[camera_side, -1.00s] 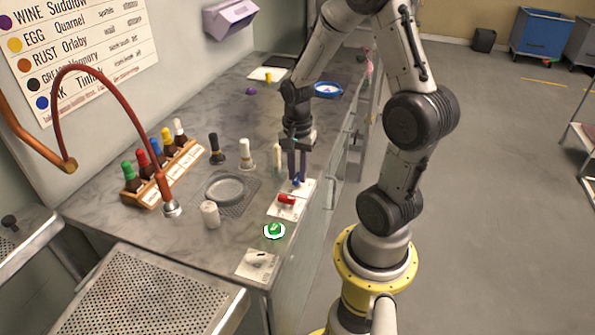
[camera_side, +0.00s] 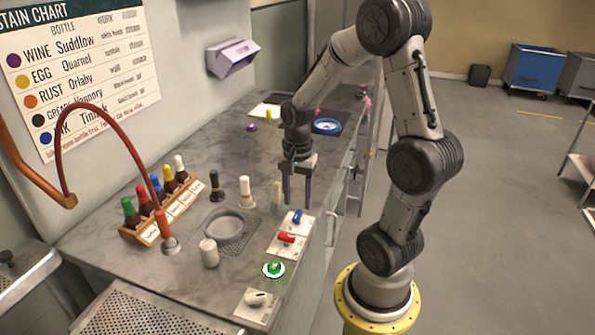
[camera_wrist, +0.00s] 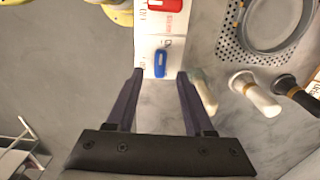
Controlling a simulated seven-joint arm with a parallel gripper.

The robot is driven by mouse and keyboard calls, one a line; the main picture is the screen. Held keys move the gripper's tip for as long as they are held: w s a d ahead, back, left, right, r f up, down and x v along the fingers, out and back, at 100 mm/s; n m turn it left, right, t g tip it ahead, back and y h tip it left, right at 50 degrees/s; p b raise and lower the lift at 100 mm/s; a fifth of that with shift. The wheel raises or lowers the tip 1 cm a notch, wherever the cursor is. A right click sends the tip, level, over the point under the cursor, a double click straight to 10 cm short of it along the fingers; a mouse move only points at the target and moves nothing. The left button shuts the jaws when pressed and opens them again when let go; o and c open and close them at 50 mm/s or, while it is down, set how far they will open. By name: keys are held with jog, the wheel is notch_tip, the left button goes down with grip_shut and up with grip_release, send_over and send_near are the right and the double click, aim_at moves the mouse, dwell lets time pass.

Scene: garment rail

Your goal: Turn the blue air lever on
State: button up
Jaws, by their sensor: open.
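The blue air lever (camera_side: 297,216) sits on a white plate (camera_side: 305,226) near the bench's front edge. In the wrist view the blue lever (camera_wrist: 160,63) lies lengthwise up and down the picture, crosswise to the red lever. My gripper (camera_side: 298,203) is open and empty, pointing down just above the blue lever. In the wrist view my gripper's fingertips (camera_wrist: 160,75) are spread to either side of the lever, apart from it. The plate's small marks are too blurred to read for certain.
The red lever (camera_side: 287,237) is beside the blue one. A lit green button (camera_side: 273,269) and a white switch (camera_side: 257,298) lie nearer the camera. A round drain (camera_side: 224,228) and a bottle rack (camera_side: 165,210) are farther left.

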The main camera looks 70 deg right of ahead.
aim_at(298, 213)
notch_tip(298, 213, up, 10)
dwell(0.3)
dwell(0.3)
jog(key=a+r+n+t, duration=0.3)
jog(key=a+r+n, duration=0.25)
jog(key=a, duration=0.45)
jog(key=s+a+f+n+t, duration=0.1)
jog(key=s+a+n, duration=0.5)
jog(key=n, duration=0.6)
jog(key=shift+f+n+t, duration=0.2)
jog(key=shift+n+t, duration=0.15)
jog(key=shift+t, duration=0.45)
